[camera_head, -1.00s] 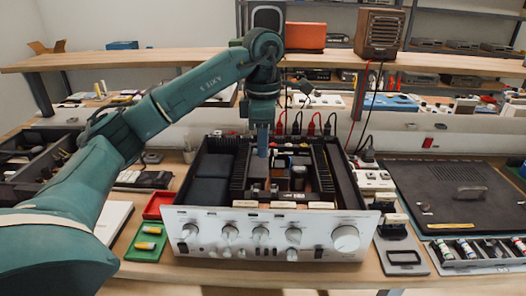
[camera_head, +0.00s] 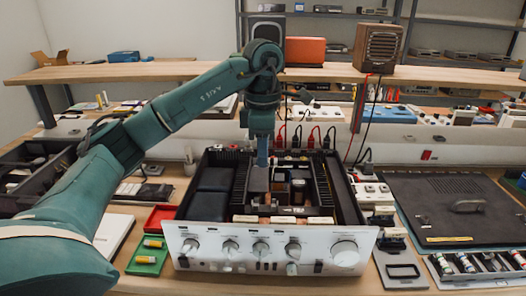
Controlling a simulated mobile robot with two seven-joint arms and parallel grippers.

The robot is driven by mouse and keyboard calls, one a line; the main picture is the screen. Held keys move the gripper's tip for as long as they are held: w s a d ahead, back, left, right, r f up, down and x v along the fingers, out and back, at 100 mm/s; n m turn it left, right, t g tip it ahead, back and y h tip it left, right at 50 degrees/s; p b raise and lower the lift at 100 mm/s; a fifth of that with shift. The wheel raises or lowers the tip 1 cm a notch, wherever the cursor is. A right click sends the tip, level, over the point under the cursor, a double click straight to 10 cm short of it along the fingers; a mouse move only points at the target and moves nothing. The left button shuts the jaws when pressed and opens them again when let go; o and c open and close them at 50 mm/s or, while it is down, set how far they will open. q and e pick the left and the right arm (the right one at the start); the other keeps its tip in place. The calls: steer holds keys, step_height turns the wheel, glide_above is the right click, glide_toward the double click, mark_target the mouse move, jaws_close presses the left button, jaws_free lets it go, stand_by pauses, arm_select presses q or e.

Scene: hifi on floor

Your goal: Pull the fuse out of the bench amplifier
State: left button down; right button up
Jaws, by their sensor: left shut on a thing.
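The bench amplifier (camera_head: 268,250) stands on the bench with its cover off and its silver knobbed front towards me. My left gripper (camera_head: 262,163) points straight down into its open top, towards the back, beside the black finned part. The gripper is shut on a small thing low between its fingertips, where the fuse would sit. The fuse itself is too small and hidden to make out. A red tray (camera_head: 161,217) looks empty left of the amplifier. A green tray (camera_head: 148,257) in front of it holds two yellow-and-white cylinders (camera_head: 152,243). My right gripper is not in view.
Fins and large dark blocks (camera_head: 212,190) crowd the amplifier around the gripper. A black cover panel (camera_head: 445,205) lies to the right. Red and black leads (camera_head: 312,135) stand behind. A wooden shelf (camera_head: 170,70) with a radio (camera_head: 380,45) crosses the back.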

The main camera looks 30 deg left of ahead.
arm_select(q)
steer(key=shift+r+p, duration=0.95)
steer(key=shift+r, duration=0.3)
steer(key=shift+r+p, duration=0.95)
steer(key=shift+r, duration=0.05)
steer(key=shift+r+p, duration=0.7)
steer(key=shift+r, duration=0.05)
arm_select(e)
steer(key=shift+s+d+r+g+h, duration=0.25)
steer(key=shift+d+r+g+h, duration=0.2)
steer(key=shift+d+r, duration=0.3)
